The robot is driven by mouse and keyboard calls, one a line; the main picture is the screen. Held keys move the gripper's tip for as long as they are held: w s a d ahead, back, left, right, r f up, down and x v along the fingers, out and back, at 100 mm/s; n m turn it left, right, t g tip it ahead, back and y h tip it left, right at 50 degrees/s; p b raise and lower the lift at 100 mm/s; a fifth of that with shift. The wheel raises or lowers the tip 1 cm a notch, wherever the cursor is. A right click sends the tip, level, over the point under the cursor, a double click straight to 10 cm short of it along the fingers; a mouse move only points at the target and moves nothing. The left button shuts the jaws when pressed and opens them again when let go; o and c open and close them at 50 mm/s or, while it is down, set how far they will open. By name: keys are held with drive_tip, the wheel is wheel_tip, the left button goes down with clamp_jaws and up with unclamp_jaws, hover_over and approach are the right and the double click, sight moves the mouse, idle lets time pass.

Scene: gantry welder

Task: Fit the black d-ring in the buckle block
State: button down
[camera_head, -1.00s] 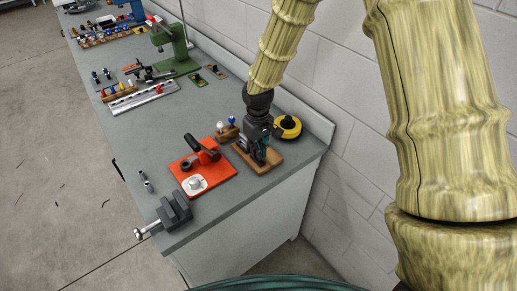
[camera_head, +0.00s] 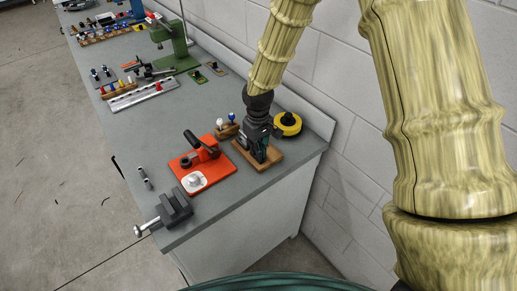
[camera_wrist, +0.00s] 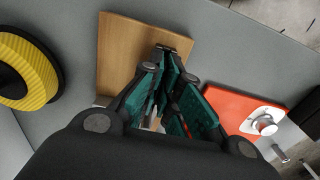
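My gripper (camera_head: 262,152) points down over a wooden block (camera_head: 273,158) near the bench's right end. In the wrist view the green-padded fingers of my gripper (camera_wrist: 172,62) come close together at their tips, over the edge of the wooden block (camera_wrist: 122,50). A small dark piece (camera_wrist: 178,47) shows at the fingertips. I cannot tell whether it is the black d-ring, part of a buckle, or whether it is held. The fingers hide the spot where they meet the block.
Left of the gripper is an orange board (camera_head: 222,170) with a black lever. A yellow-black tape reel (camera_head: 288,124) is near the wall side. A small rack with white and blue knobs (camera_head: 227,131) stands behind the board. A grey vise (camera_head: 174,208) is at the front edge.

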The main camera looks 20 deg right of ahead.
drive_tip(key=c, duration=1.6)
unclamp_jaws()
drive_tip(key=shift+o, duration=0.2)
wheel_tip(320, 180, up, 12)
